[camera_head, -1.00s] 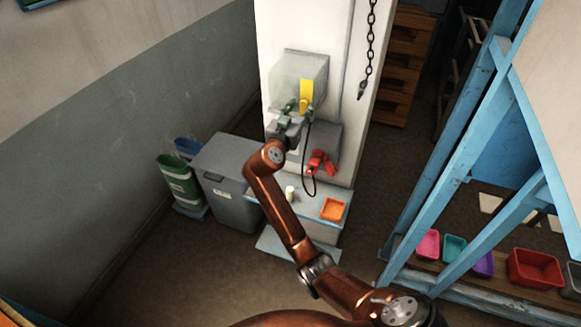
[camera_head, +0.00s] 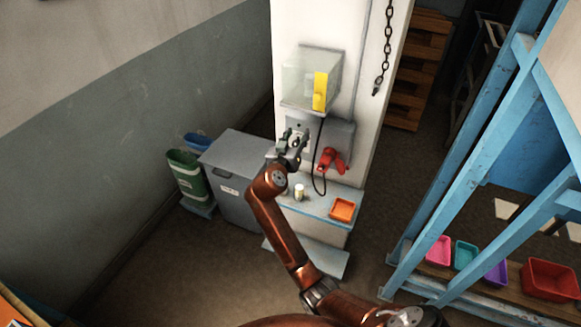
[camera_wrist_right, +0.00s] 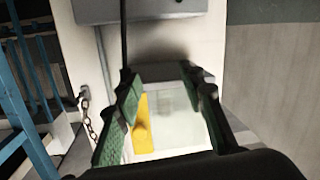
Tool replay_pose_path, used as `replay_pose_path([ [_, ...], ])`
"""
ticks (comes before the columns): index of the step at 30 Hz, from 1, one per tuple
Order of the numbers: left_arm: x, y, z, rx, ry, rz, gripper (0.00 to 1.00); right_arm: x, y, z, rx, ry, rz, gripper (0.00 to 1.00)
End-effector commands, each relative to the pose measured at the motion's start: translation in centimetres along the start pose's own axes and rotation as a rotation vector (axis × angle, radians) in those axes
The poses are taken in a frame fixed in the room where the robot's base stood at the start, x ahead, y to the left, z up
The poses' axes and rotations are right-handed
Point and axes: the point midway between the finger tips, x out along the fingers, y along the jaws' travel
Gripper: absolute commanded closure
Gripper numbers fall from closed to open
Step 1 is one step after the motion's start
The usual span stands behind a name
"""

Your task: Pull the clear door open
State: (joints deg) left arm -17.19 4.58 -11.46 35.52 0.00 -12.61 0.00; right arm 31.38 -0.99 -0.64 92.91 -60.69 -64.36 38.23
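The clear door (camera_head: 302,79) is a see-through front on a box fixed high on the white pillar, and it looks closed. A yellow upright strip (camera_head: 320,91) is at its right side. My right gripper (camera_head: 296,135) is just below the box, apart from the door, with its fingers parted and nothing between them. In the right wrist view the green-padded fingers of the gripper (camera_wrist_right: 160,78) are wide apart, with the clear door (camera_wrist_right: 175,115) and yellow strip (camera_wrist_right: 142,124) seen between them. My left gripper is not in view.
A grey box with a red handle (camera_head: 331,158) and a black cable is right of my gripper. Below is a ledge with an orange tray (camera_head: 342,209) and a small pale cup (camera_head: 299,191). A chain (camera_head: 383,50) hangs to the right. A grey bin (camera_head: 233,190) stands left.

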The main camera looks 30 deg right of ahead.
Motion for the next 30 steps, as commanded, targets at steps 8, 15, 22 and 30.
replay_pose_path([
  [8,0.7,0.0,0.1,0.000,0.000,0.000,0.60,1.2,-2.1,5.0,-0.073,-0.046,-0.054,0.64],
  [15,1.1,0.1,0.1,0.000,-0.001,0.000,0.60,1.9,-3.5,9.3,-0.129,-0.085,-0.097,0.64],
  [22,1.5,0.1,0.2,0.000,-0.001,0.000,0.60,2.4,-4.6,13.0,-0.174,-0.119,-0.135,0.64],
  [30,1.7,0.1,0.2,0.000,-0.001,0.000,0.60,2.6,-5.2,15.2,-0.198,-0.139,-0.158,0.64],
])
